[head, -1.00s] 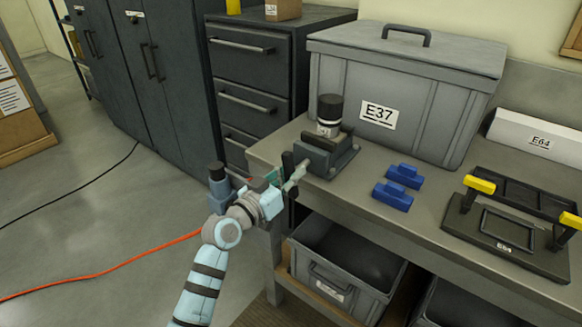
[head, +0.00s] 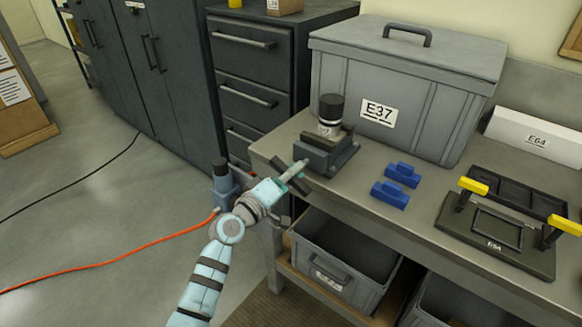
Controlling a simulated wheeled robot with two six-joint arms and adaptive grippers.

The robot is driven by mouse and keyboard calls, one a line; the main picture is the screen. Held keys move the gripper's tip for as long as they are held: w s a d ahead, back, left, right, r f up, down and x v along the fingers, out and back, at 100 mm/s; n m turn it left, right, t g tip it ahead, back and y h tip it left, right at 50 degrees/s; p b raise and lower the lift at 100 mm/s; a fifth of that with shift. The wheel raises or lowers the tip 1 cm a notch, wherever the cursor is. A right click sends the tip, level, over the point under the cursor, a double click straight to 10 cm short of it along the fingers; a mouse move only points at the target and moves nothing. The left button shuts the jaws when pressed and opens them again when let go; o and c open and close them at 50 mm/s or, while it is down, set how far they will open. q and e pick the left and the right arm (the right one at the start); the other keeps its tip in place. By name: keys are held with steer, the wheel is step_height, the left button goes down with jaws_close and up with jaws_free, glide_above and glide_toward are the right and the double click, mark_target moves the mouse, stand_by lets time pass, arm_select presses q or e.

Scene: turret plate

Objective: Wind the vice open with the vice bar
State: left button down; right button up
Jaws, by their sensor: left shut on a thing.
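The dark vice (head: 325,157) sits at the near left corner of the bench, with a black-capped cylinder (head: 330,112) standing upright at its jaws. Its pale screw (head: 297,169) sticks out past the bench edge toward me. The dark vice bar (head: 304,185) crosses the outer end of the screw and lies slanted, upper left to lower right. My left gripper (head: 286,181) is shut on the vice bar beside the screw; its fingers partly hide the bar. My right gripper is not in view.
Two blue blocks (head: 390,194) lie right of the vice. A lidded grey bin (head: 410,95) stands behind, and a black frame with yellow handles (head: 495,240) at right. Open grey crates (head: 345,255) sit below. An orange cable (head: 110,270) crosses the floor.

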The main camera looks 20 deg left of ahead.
arm_select(q)
steer(key=shift+r+n+p, duration=0.2)
steer(key=shift+n+p, duration=0.3)
steer(key=shift+n, duration=1.1)
steer(key=shift+w, duration=0.1)
steer(key=c, duration=1.8)
jaws_free()
steer(key=shift+d, duration=0.1)
steer(key=shift+o, duration=1.6)
steer(key=shift+d+f, duration=0.1)
steer(key=shift+d, duration=0.05)
steer(key=v, duration=1.2)
